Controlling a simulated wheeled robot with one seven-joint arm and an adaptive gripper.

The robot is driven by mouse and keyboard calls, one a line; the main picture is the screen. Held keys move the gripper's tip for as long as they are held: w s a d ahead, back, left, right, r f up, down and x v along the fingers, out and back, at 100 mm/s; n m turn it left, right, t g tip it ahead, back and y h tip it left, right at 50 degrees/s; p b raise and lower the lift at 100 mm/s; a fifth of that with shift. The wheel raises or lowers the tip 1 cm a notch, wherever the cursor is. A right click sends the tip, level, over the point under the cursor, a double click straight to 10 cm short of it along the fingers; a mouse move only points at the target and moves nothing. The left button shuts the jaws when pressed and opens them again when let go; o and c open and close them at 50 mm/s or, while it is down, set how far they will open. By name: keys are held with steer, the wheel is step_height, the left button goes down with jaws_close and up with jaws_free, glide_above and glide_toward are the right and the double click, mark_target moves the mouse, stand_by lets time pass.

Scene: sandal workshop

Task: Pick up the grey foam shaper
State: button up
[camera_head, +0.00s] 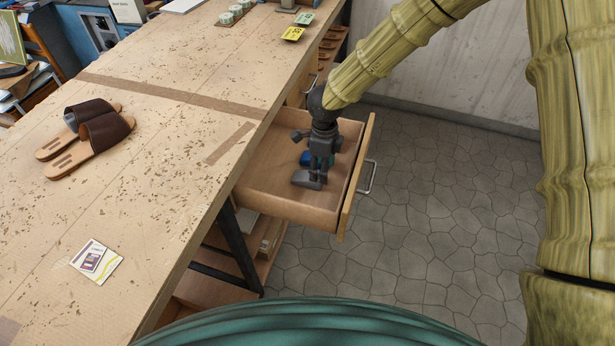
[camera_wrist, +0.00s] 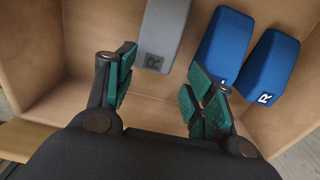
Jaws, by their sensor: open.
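The grey foam shaper (camera_wrist: 166,32) lies in the open wooden drawer (camera_head: 275,197) and bears an R mark near its lower end in the wrist view. It also shows in the head view (camera_head: 306,181), partly hidden by my gripper. My gripper (camera_wrist: 160,92) is open and empty, reaching down into the drawer, with its green-padded fingers apart. In the wrist view the near end of the grey shaper sits ahead of the gap between the fingers. I cannot tell the height of the fingertips above it.
Two blue shapers (camera_wrist: 224,45) (camera_wrist: 268,70) lie right of the grey one, the nearer beside my right finger. Drawer walls surround them. The workbench (camera_head: 165,200) holds brown sandals (camera_head: 90,135) and a card (camera_head: 96,261). Open floor (camera_head: 425,230) lies right of the drawer.

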mark_target(308, 178)
steer(key=shift+a+f, duration=0.2)
steer(key=shift+f, duration=0.05)
steer(key=shift+s+a+f+p, duration=0.2)
steer(key=shift+s+f+p, duration=0.2)
steer(key=shift+f+p, duration=0.15)
steer(key=shift+w+f, duration=0.15)
steer(key=shift+f, duration=0.55)
steer(key=shift+w+f, duration=0.1)
steer(key=shift+f, duration=0.55)
steer(key=shift+s+r, duration=0.15)
steer(key=shift+s, duration=0.05)
steer(key=shift+w, duration=0.1)
steer(key=c, duration=0.5)
